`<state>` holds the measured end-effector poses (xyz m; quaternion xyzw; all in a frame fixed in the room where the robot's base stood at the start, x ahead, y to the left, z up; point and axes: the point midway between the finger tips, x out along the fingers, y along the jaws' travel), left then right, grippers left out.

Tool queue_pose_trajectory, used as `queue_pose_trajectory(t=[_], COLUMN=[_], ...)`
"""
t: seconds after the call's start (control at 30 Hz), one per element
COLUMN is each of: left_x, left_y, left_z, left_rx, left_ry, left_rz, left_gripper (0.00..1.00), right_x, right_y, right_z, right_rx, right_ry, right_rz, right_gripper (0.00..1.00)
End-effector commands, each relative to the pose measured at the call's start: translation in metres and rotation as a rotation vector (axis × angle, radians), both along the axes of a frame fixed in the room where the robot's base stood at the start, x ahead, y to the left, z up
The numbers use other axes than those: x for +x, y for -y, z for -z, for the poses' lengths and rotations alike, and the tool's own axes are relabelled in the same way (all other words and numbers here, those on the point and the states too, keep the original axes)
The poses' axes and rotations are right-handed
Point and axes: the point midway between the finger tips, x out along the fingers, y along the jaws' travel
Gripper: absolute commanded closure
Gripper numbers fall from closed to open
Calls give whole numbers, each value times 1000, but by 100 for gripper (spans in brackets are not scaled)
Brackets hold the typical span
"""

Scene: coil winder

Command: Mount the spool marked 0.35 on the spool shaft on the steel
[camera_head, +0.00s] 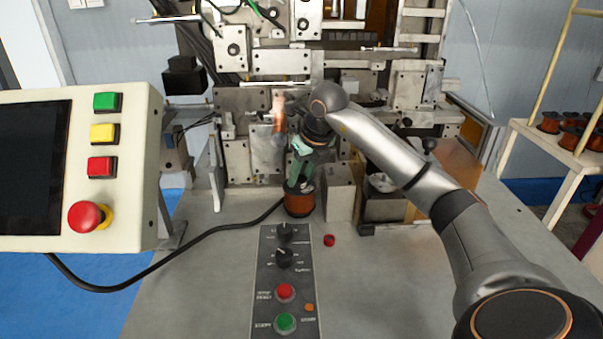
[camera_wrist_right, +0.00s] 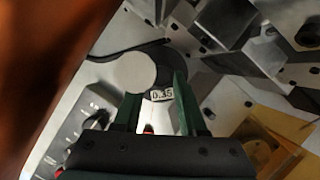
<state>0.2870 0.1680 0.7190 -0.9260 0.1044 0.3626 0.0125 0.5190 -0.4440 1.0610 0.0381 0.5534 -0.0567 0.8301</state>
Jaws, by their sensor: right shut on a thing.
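My right gripper (camera_head: 300,183) points down over the front of the machine, its green fingers shut on a spool (camera_head: 299,204) with orange-brown winding. In the right wrist view, the label 0.35 (camera_wrist_right: 162,95) shows between the fingertips (camera_wrist_right: 157,90), on a dark round flange. A pale grey disc (camera_wrist_right: 134,72) shows beside the label. In the head view the spool is upright, low, close to the table top. I cannot tell whether it touches the table or sits around a shaft. No spool shaft can be made out. My left gripper is not in view.
A steel block (camera_head: 340,190) stands right beside the spool. A small red part (camera_head: 329,240) lies in front, near the control strip (camera_head: 284,285). A button panel (camera_head: 80,165) stands left, its black cable crossing the table. A rack (camera_head: 548,138) with several spools is at right.

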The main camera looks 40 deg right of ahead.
Motion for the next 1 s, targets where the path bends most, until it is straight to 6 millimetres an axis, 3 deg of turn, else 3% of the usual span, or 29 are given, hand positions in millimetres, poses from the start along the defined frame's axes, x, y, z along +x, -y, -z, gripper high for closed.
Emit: queue_pose_trajectory(t=[0.37,0.4,0.67,1.0], left_x=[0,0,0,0], left_y=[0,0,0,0], left_z=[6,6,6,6], left_rx=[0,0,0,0], left_ry=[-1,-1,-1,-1], left_rz=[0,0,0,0], left_gripper=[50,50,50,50], right_x=[0,0,0,-2], right_y=[0,0,0,0], right_z=[7,7,8,6], right_rx=[1,1,0,-1], right_ry=[5,5,2,-2], right_rz=[1,1,0,0], right_gripper=[100,54,25,24])
